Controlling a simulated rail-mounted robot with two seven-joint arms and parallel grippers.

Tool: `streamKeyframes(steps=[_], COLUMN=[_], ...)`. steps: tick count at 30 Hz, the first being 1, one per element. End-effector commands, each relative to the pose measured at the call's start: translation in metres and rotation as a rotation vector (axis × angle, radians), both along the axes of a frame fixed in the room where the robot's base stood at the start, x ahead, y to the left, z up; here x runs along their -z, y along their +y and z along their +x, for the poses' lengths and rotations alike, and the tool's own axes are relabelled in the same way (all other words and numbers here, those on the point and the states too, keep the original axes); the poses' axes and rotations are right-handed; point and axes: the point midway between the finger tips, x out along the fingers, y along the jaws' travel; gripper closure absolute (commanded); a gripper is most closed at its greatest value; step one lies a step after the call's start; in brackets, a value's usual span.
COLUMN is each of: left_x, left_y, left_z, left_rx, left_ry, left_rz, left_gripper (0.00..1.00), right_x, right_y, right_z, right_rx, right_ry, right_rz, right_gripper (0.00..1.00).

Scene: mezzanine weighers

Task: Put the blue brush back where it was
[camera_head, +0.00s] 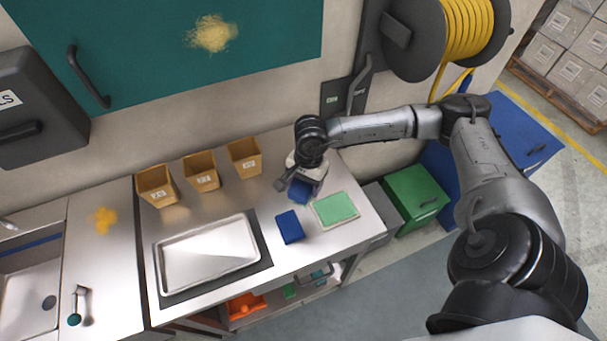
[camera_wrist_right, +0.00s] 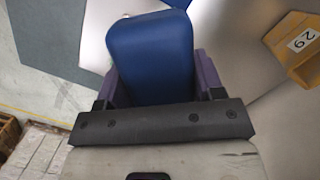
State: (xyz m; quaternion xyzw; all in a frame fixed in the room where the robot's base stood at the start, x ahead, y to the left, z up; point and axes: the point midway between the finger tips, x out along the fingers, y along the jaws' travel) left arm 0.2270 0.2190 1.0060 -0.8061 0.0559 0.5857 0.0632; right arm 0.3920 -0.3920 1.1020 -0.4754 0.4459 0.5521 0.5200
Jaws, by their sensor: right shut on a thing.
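My right gripper (camera_head: 303,188) reaches over the right part of the steel counter, beside the back wall. It is shut on a blue block-shaped thing, which I take for the blue brush (camera_head: 299,192). In the right wrist view the brush (camera_wrist_right: 152,55) sits between the purple fingers of my right gripper (camera_wrist_right: 155,85), with its smooth rounded blue body showing. No bristles show, and I cannot tell whether it touches the counter. A second blue block (camera_head: 290,227) lies on the counter, in front of the gripper. My left gripper is out of view.
A green pad (camera_head: 335,208) lies right of the blue block. A metal tray (camera_head: 208,256) on a dark mat is to the left. Several tan bins (camera_head: 201,172) stand along the wall. A hose reel (camera_head: 440,35) hangs above. Yellow smears mark the cupboard and left counter.

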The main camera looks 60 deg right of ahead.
Motion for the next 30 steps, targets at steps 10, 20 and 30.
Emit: streamKeyframes(steps=[10, 20, 30], left_x=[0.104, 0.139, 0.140], left_y=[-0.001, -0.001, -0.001], left_z=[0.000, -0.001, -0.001], left_rx=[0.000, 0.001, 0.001], left_ry=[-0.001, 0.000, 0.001], left_rz=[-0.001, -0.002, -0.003], left_gripper=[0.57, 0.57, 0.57], right_x=[0.050, 0.049, 0.067], right_y=[-0.099, -0.137, -0.157], right_z=[0.010, 0.017, 0.052], right_rx=[0.717, 1.040, 1.087], right_ry=[-0.003, 0.000, 0.000], right_rz=[-0.003, 0.002, 0.012], right_gripper=[0.61, 0.61, 0.61])
